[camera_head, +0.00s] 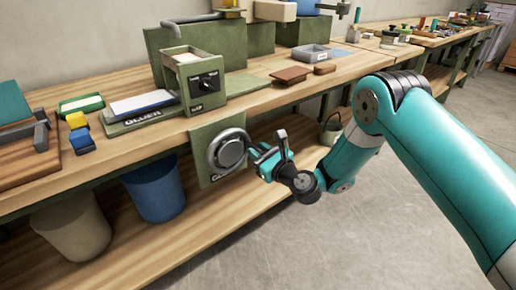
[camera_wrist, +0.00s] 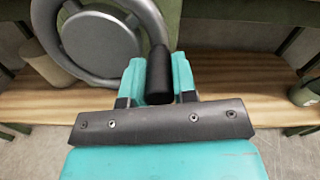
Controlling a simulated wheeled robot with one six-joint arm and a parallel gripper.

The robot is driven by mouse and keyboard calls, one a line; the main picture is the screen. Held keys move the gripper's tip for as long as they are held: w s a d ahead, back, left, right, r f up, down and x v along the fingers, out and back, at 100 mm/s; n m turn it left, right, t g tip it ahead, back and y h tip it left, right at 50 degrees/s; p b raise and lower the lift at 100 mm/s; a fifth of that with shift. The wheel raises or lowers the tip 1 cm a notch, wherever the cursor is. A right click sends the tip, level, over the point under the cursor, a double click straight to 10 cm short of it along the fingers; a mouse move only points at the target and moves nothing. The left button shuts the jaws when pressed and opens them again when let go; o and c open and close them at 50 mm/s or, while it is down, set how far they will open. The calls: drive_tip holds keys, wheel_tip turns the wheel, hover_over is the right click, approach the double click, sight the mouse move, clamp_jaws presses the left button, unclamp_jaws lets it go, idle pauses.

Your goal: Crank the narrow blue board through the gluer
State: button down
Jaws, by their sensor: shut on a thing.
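The gluer (camera_head: 190,80) is a green machine on the bench with a black knob and a long feed bed. A narrow board with a white top and blue edge (camera_head: 140,103) lies on the bed, left of the housing. Below the bench edge a green panel carries the round grey crank wheel (camera_head: 229,150). My gripper (camera_head: 265,158) is at the wheel's right side. In the wrist view its teal fingers (camera_wrist: 160,80) are shut on the black crank handle (camera_wrist: 159,72), beside the wheel rim (camera_wrist: 100,80).
A grey tray (camera_head: 310,53) and brown blocks (camera_head: 292,75) lie right of the gluer. Yellow and blue blocks (camera_head: 80,140) and a green-rimmed tray (camera_head: 81,104) are at left. Blue (camera_head: 154,190) and beige (camera_head: 72,225) bins stand on the lower shelf. The floor at right is clear.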

drive_tip(key=shift+f, duration=0.15)
idle(0.3)
drive_tip(key=c, duration=0.9)
unclamp_jaws()
drive_tip(key=b+v, duration=1.7)
drive_tip(key=b, duration=0.5)
drive_tip(key=shift+s+d, duration=0.2)
drive_tip(key=shift+s, duration=0.05)
